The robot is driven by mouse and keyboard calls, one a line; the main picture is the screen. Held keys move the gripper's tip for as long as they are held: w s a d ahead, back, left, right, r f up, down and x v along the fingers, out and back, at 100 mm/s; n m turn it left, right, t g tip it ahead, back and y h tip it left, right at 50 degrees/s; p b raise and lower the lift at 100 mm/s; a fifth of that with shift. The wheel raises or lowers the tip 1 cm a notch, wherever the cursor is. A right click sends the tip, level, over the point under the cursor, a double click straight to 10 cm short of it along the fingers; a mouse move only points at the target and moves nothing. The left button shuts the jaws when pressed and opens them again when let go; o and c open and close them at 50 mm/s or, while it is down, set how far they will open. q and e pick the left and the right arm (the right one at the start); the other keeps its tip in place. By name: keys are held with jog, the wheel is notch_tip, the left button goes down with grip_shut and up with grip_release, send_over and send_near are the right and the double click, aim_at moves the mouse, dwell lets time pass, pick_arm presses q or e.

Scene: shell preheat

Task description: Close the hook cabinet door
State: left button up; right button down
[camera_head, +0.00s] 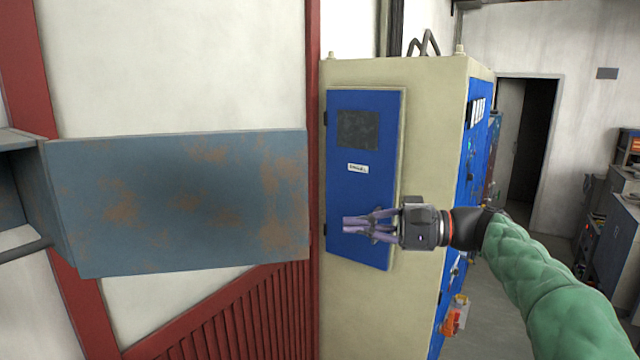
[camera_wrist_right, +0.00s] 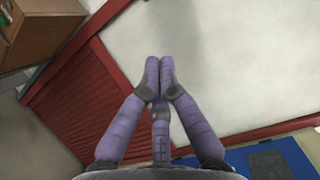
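The hook cabinet door (camera_head: 185,203) is a flat blue-grey panel with rust patches in the head view. It stands swung open, reaching right from the grey cabinet (camera_head: 12,190) at the left edge, whose dark inside shows in part. My right gripper (camera_head: 350,226) is to the right of the door's free edge, in front of the blue panel, with its fingers pointing left toward the door. A gap shows between fingertips and door. In the right wrist view its purple fingers (camera_wrist_right: 160,72) meet at the tips, with nothing between them. My left gripper is not in view.
A tall beige electrical cabinet (camera_head: 340,300) with a blue panel (camera_head: 362,185) stands behind my right gripper. A red post and red slatted panel (camera_head: 245,320) are behind the door. A doorway (camera_head: 530,140) and benches lie at the far right, with open floor before them.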

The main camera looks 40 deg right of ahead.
aim_at(308, 218)
jog(key=shift+n+y, duration=0.4)
jog(key=shift+n, duration=0.1)
jog(key=a+r+p, duration=0.1)
jog(key=a, duration=0.2)
jog(key=w+a+r+p, duration=0.1)
jog(key=a, duration=0.2)
jog(key=w+a+r+p, duration=0.1)
jog(key=a+p, duration=0.1)
jog(key=a, duration=0.1)
jog(key=shift+r, duration=0.25)
jog(key=shift+s+a, duration=0.2)
jog(key=shift+s, duration=0.2)
jog(key=shift+w+f, duration=0.1)
